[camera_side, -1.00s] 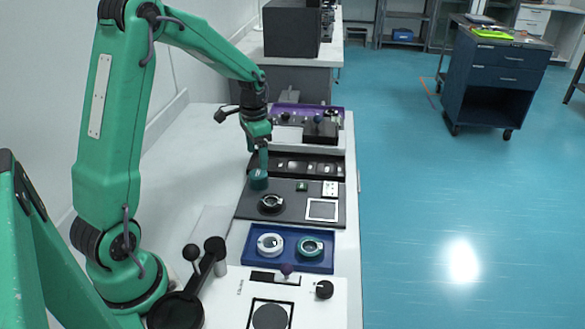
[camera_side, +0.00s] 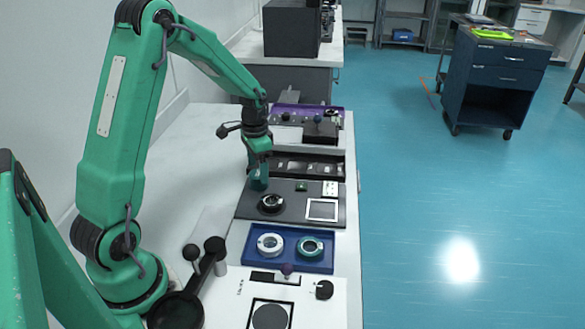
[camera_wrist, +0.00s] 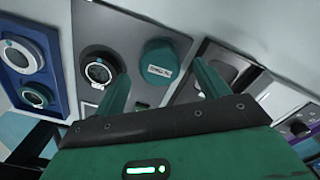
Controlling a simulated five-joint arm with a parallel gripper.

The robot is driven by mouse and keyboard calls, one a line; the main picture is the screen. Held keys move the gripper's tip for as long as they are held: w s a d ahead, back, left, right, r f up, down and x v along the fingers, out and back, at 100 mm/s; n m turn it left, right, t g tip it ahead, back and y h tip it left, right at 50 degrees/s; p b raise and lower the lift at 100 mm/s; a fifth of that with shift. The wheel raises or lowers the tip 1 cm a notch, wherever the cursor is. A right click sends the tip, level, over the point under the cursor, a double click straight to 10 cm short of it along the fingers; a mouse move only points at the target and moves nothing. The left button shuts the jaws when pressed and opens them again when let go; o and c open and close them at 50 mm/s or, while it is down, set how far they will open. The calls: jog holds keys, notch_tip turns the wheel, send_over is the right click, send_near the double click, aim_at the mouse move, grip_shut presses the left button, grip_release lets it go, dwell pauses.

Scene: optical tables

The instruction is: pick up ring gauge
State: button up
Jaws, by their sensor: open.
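My gripper (camera_wrist: 163,70) is open. Its two teal fingers point at a teal round piece with a white label (camera_wrist: 165,60), which shows between and just beyond the fingertips. In the side view my gripper (camera_side: 259,181) is low over the left part of the dark plate and largely hides that piece. A black ring with a pale inner face (camera_side: 271,203) lies on the same plate, nearer the camera; it also shows in the wrist view (camera_wrist: 98,70). A white ring (camera_side: 270,245) and a green ring (camera_side: 311,247) lie in the blue tray. I cannot tell which is the ring gauge.
The blue tray (camera_side: 290,266) lies nearer the camera than the dark plate (camera_side: 290,213). A white square frame (camera_side: 322,209) is on the plate's right. A black slotted tray (camera_side: 318,166) and a purple tray (camera_side: 290,108) stand farther back. Bare table is on the left.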

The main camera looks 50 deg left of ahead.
aim_at(258, 173)
jog(key=shift+f, duration=1.65)
jog(key=c, duration=1.2)
jog(key=shift+r, duration=0.1)
jog(key=shift+r, duration=0.75)
notch_tip(258, 173, up, 2)
jog(key=shift+r, duration=0.15)
jog(key=s+d+r, duration=0.1)
jog(key=d+r, duration=0.6)
jog(key=d, duration=0.4)
jog(key=shift+s+d, duration=0.25)
jog(key=shift+d, duration=0.05)
